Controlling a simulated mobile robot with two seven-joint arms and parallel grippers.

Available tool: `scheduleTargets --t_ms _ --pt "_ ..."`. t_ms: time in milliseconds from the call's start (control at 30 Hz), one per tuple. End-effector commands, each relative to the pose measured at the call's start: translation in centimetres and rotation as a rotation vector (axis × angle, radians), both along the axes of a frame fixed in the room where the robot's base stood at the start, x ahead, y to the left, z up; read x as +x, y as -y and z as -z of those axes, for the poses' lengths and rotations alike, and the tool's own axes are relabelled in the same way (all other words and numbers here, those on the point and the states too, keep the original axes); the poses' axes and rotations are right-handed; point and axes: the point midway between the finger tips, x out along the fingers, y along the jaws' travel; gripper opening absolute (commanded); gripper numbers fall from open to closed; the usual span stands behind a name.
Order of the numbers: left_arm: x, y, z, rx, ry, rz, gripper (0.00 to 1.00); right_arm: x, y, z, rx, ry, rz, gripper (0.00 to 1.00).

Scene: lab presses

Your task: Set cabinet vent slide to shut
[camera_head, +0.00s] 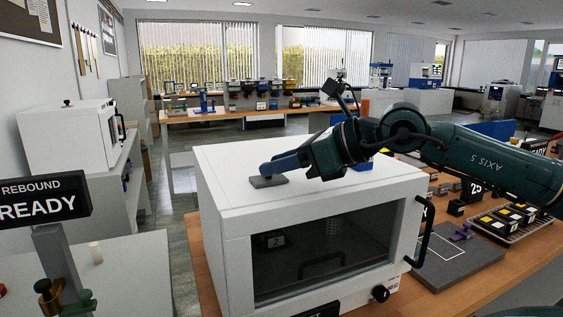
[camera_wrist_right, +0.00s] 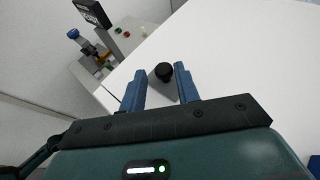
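The white cabinet (camera_head: 222,215) with a dark glass door stands on the wooden bench. Its vent slide (camera_head: 268,181) is a small grey plate on the left part of the cabinet top. In the right wrist view, the slide's plate (camera_wrist_right: 186,86) carries a round black knob (camera_wrist_right: 161,72). My right gripper (camera_head: 268,168) is low over the plate, and its blue fingers hide the knob in the head view. In the wrist view the right gripper (camera_wrist_right: 159,78) is open, with the knob showing between the fingertips; contact cannot be told. My left gripper is not in view.
A door handle (camera_head: 420,232) and a black dial (camera_head: 380,293) are on the cabinet's front. A READY display (camera_head: 42,197) stands at the left. A grey board (camera_head: 455,258) and a tray of blocks (camera_head: 510,220) lie right of the cabinet. The cabinet top is otherwise mostly clear.

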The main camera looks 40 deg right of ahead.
Motion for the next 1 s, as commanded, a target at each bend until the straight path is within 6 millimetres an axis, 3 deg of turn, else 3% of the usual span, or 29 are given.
scheduleTargets --t_ms 100,533,800,1000 --pt "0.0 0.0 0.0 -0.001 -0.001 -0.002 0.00 0.0 0.0 0.0 0.000 0.001 0.001 0.42" --pt "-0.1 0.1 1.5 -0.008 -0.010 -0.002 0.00 -0.7 0.8 -0.2 -0.003 0.004 0.007 0.42" --pt "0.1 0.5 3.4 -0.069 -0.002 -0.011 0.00 -4.5 3.0 -1.8 0.000 0.012 0.009 0.42" --pt "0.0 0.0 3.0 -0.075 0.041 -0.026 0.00 -7.8 5.1 -3.7 0.000 0.009 0.008 0.42"
